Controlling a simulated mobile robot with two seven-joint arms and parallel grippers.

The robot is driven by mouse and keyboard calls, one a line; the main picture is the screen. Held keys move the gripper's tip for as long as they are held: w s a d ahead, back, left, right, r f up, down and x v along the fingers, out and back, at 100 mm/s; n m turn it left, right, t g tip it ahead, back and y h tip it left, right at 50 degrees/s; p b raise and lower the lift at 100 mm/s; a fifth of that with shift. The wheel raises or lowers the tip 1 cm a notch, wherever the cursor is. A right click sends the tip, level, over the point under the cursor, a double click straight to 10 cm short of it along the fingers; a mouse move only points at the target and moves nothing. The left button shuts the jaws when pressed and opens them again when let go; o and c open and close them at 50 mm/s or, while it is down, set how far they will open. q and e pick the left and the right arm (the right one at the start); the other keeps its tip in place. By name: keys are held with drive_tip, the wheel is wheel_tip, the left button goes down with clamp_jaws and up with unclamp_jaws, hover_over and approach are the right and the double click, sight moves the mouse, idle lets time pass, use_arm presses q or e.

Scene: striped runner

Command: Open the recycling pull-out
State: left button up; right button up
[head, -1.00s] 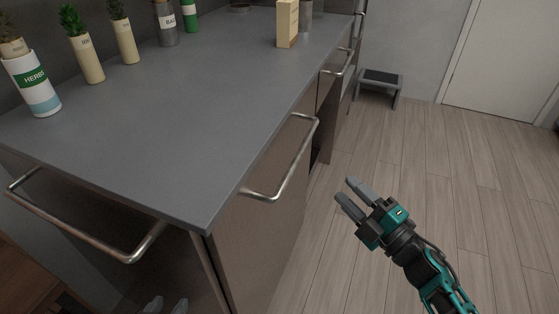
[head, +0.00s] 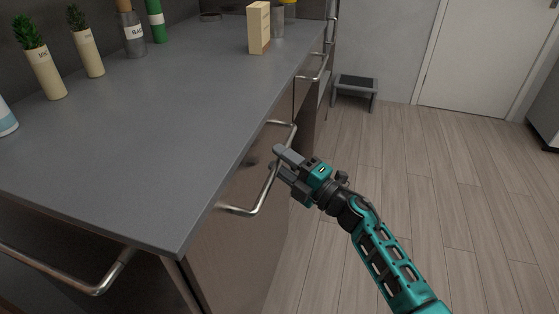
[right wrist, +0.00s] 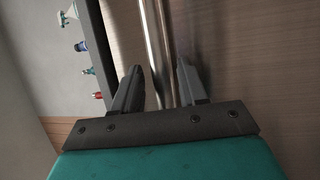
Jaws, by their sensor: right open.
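The pull-out front (head: 236,250) is a brown panel below the grey counter, with a long metal bar handle (head: 258,200) standing off it. My right gripper (head: 276,158) is at the far half of this handle in the head view. In the right wrist view the handle bar (right wrist: 158,50) runs between the two open fingers (right wrist: 156,88), and the fingers are not closed on it. Which panel is the recycling one is not marked by any label I can read. My left gripper is not in the head view now.
The grey counter (head: 130,140) holds potted herbs (head: 40,70), bottles and a tan box (head: 258,28). Another bar handle (head: 90,285) is at the near left. A step stool (head: 355,90) stands by the back wall. The wood floor (head: 440,200) at right is clear.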

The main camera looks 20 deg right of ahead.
drive_tip(key=shift+w+a+r, duration=0.1)
drive_tip(key=shift+w+a, duration=0.15)
drive_tip(key=shift+w, duration=0.1)
clamp_jaws()
idle(0.5)
